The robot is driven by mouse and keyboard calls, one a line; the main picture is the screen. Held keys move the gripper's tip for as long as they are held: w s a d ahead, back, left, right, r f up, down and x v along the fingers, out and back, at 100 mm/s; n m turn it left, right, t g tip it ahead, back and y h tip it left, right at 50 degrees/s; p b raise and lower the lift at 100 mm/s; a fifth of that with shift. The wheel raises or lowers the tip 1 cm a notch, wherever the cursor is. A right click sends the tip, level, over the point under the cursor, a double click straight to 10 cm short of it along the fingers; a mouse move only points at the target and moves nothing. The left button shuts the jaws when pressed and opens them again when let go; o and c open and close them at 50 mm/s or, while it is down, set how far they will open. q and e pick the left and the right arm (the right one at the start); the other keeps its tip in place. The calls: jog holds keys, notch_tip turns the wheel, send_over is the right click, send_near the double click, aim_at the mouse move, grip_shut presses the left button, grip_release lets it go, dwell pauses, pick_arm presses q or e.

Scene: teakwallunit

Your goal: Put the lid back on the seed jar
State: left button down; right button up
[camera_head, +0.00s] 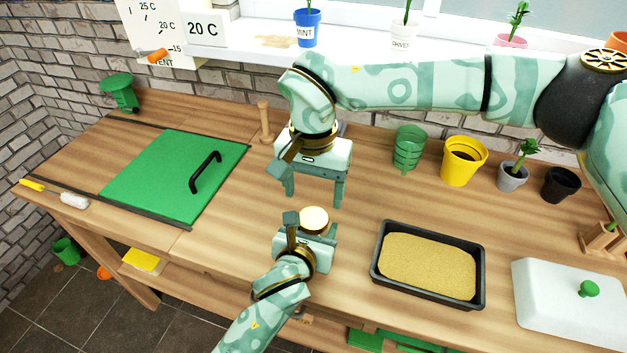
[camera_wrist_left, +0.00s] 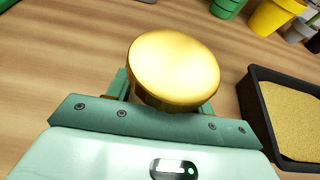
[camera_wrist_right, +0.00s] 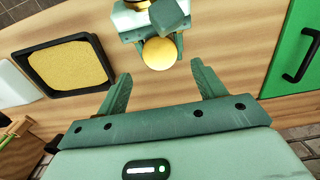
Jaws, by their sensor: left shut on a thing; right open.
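The round gold lid (camera_head: 314,218) sits at my left gripper (camera_head: 311,228), above the bench. In the left wrist view the lid (camera_wrist_left: 173,66) lies flat, above and between the fingers, which are shut on what appears to be the seed jar beneath it. The jar's body is hidden, so I cannot tell how well the lid is seated. My right gripper (camera_head: 314,192) is open and empty, behind the lid with its fingers pointing down. In the right wrist view the lid (camera_wrist_right: 160,53) shows beyond the open fingers, apart from them.
A black tray of sand-coloured grain (camera_head: 428,265) is right of my left gripper. A white cover with green knob (camera_head: 565,300) is farther right. A green panel with black handle (camera_head: 150,180) is left. Pots, including a yellow one (camera_head: 463,165), stand behind. A wooden peg (camera_head: 265,122) stands nearby.

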aim_at(313, 217)
notch_tip(313, 217, down, 6)
jog(key=shift+f, duration=0.25)
jog(key=c, duration=1)
jog(key=shift+c, duration=0.2)
jog(key=m, duration=0.3)
jog(key=o, duration=1.1)
jog(key=shift+c, duration=0.2)
